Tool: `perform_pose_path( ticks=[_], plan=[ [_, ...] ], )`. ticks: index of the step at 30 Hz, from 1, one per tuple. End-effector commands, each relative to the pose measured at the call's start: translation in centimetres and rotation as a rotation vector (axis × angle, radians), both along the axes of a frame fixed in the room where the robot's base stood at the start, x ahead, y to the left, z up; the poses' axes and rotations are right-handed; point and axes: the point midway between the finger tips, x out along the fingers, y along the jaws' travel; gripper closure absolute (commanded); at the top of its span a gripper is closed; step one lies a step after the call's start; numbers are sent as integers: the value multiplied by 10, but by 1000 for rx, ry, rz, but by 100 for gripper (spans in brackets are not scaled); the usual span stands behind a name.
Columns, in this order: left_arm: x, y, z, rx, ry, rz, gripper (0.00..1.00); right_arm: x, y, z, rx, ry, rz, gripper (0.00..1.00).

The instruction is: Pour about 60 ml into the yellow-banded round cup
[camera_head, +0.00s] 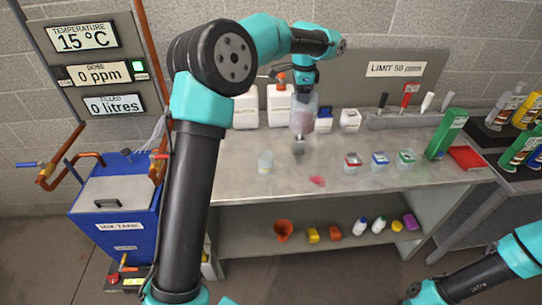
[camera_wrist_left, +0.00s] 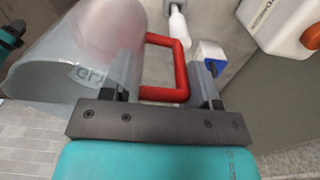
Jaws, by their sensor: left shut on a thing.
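My left gripper (camera_head: 303,88) is above the middle of the steel bench, shut on the red handle of a clear jug (camera_head: 302,115). In the left wrist view the red handle (camera_wrist_left: 160,92) passes between the fingers (camera_wrist_left: 163,85), and the jug body (camera_wrist_left: 85,60) is at the left with a partly readable label. The jug's contents cannot be made out. A pale, clear round cup (camera_head: 265,162) stands on the bench below and left of the jug; its band colour is too faint to tell. My right gripper is out of view; only its arm shows at lower right.
Red-banded (camera_head: 352,165), blue-banded (camera_head: 379,161) and green-banded (camera_head: 406,159) cups stand to the right. White canisters (camera_head: 246,110) line the back. A green box (camera_head: 447,135) and red tray (camera_head: 471,158) are farther right. A pink patch (camera_head: 317,181) lies near the front edge.

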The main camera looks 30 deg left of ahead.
Motion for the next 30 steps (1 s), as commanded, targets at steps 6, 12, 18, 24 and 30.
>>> perform_pose_path(
  ticks=[6, 12, 18, 24, 30],
  plan=[
    [3, -1, 4, -3, -1, 38, 83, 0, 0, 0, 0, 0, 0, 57],
    [3, -1, 4, -4, -1, 36, 83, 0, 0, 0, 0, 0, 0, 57],
    [1, 2, 2, -37, -22, 34, 83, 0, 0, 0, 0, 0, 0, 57],
    [-3, 9, -3, -111, -68, 35, 83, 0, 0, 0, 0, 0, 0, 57],
    [-8, 17, -4, -218, -139, 36, 83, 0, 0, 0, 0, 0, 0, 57]
  ],
)
